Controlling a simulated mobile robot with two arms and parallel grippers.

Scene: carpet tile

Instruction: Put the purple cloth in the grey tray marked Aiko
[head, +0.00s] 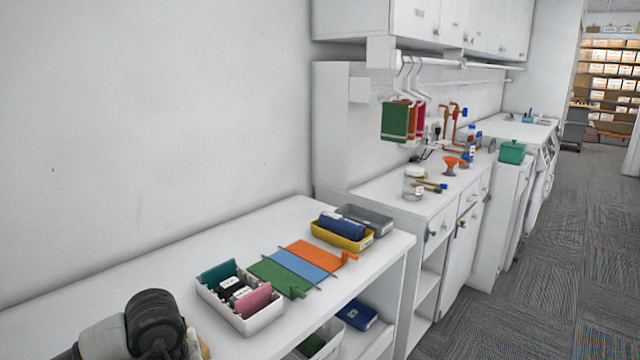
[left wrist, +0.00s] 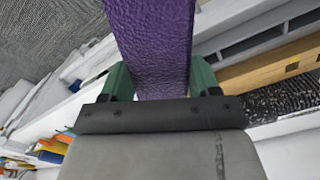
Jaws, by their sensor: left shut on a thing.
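The purple cloth (left wrist: 152,40) shows in the left wrist view, hanging between the green fingers of my left gripper (left wrist: 160,78), which is shut on it. I cannot see the cloth in the head view. There my left wrist shows at the bottom left, with the fingertips not clearly visible. A grey tray (head: 377,222) stands at the back right of the white worktop, behind a yellow tray. The writing on its label is too small to read. My right gripper is not in view.
The yellow tray (head: 342,241) holds a dark blue folded thing (head: 342,226). Green, blue and orange panels (head: 297,263) lie flat on the worktop. A white tray (head: 243,325) with several items stands in front. The worktop (head: 215,238) is bare along the wall.

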